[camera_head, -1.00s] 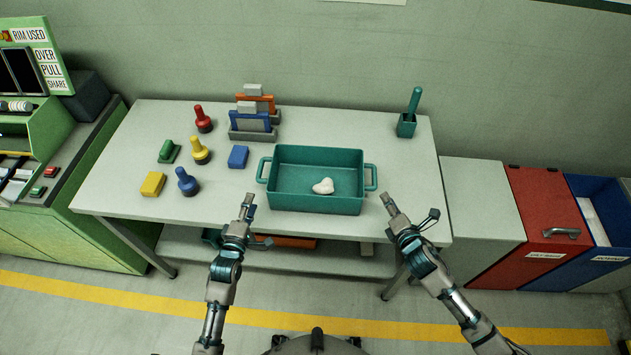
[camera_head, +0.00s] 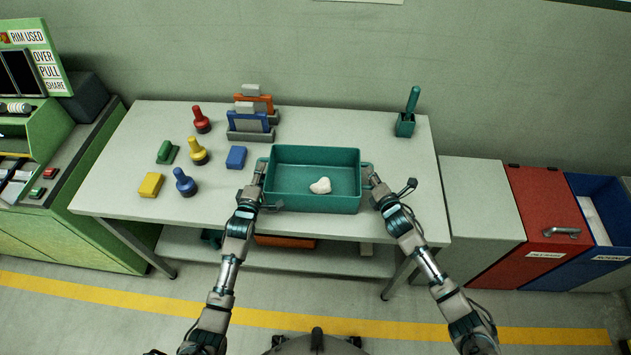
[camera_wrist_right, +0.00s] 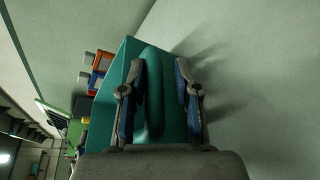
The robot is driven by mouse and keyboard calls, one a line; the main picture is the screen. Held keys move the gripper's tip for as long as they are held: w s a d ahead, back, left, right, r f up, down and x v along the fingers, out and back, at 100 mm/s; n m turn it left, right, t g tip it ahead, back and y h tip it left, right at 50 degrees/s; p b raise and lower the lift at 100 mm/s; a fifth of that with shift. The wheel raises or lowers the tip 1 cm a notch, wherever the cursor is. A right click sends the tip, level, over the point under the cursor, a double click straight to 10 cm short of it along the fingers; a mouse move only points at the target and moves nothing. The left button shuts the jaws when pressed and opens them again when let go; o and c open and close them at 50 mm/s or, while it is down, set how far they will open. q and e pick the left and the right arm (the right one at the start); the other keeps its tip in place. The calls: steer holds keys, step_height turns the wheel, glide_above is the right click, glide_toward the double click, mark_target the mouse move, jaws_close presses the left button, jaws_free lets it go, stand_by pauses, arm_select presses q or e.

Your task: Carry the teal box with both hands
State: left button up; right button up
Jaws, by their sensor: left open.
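The teal box (camera_head: 312,204) sits on the table with a handle at each end and a white lump (camera_head: 320,186) inside. My left gripper (camera_head: 261,170) is open at the box's left handle; the view is too small to show contact. My right gripper (camera_head: 369,172) is at the right handle. In the right wrist view its two fingers (camera_wrist_right: 160,68) are apart, on either side of the teal handle (camera_wrist_right: 152,105), with a gap beside the right finger.
The table (camera_head: 400,170) also holds red, yellow and blue stamps, small blocks, a rack (camera_head: 250,135) and a teal holder (camera_head: 405,125) at the back right. Green machine (camera_head: 60,215) at left; red (camera_head: 540,215) and blue bins at right. Table right of the box is clear.

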steer(key=shift+d, duration=0.15)
arm_select(q)
steer(key=shift+d, duration=0.1)
steer(key=shift+c, duration=1.4)
arm_select(e)
steer(key=shift+c, duration=1.4)
arm_select(q)
steer(key=c, duration=0.4)
arm_select(e)
jaws_close()
arm_select(q)
steer(key=shift+a, duration=0.35)
jaws_close()
arm_select(e)
steer(key=shift+a, duration=0.3)
arm_select(q)
steer(key=shift+a, duration=0.25)
arm_select(e)
steer(key=shift+s+a, duration=0.1)
steer(key=shift+a, duration=0.15)
